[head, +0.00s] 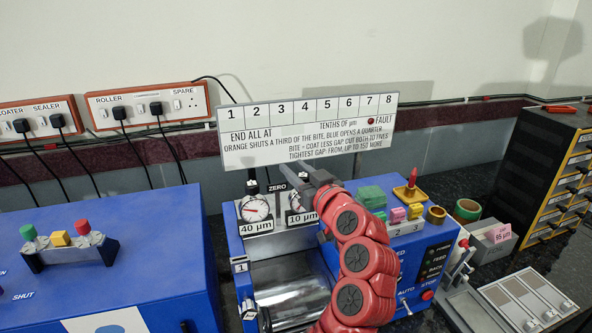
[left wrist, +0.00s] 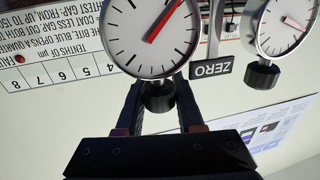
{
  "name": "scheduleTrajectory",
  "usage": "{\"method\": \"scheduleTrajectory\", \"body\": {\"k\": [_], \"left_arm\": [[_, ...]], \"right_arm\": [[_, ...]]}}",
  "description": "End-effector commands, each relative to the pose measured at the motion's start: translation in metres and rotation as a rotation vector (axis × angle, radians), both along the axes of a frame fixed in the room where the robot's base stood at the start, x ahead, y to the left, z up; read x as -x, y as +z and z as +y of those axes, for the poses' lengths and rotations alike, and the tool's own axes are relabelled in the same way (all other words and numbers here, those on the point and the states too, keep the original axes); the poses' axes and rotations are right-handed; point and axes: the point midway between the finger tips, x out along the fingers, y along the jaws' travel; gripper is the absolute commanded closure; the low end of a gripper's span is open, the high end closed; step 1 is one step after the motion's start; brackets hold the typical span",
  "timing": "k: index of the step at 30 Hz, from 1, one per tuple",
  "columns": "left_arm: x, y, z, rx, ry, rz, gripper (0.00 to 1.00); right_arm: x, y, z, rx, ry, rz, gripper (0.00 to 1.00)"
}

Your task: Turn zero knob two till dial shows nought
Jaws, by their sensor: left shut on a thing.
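My left gripper (head: 303,180) reaches over the top of the second dial (head: 302,215) on the blue machine, and hides much of it in the head view. The left wrist view is upside down. There the gripper (left wrist: 160,106) has its dark fingers on both sides of the black zero knob two (left wrist: 160,96) and is shut on it. The second dial (left wrist: 135,35) is cut off at the top edge; its red needle points to the upper right in that picture, off the knob's direction. Its numbers are not readable. My right gripper is not in view.
The first dial (head: 255,209) with its own knob (left wrist: 262,76) stands close beside. A ZERO label (left wrist: 210,69) sits between the knobs. A lettered sign (head: 310,125) stands behind. Coloured blocks and tape rolls (head: 467,210) lie to the right.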

Motion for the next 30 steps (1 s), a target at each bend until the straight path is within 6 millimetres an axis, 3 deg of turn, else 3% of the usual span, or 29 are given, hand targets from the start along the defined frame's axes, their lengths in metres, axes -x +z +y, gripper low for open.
{"method": "scheduleTrajectory", "body": {"k": [7, 18, 30], "left_arm": [[-0.002, -0.004, 0.0, 0.003, -0.062, 0.002, 1.0], [-0.005, -0.003, -0.009, 0.003, -0.345, 0.005, 1.0], [-0.004, -0.002, -0.012, 0.0, -0.395, 0.004, 1.0]], "right_arm": [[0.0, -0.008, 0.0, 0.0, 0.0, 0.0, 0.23], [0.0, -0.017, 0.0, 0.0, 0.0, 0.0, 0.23], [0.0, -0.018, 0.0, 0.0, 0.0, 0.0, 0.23]]}}
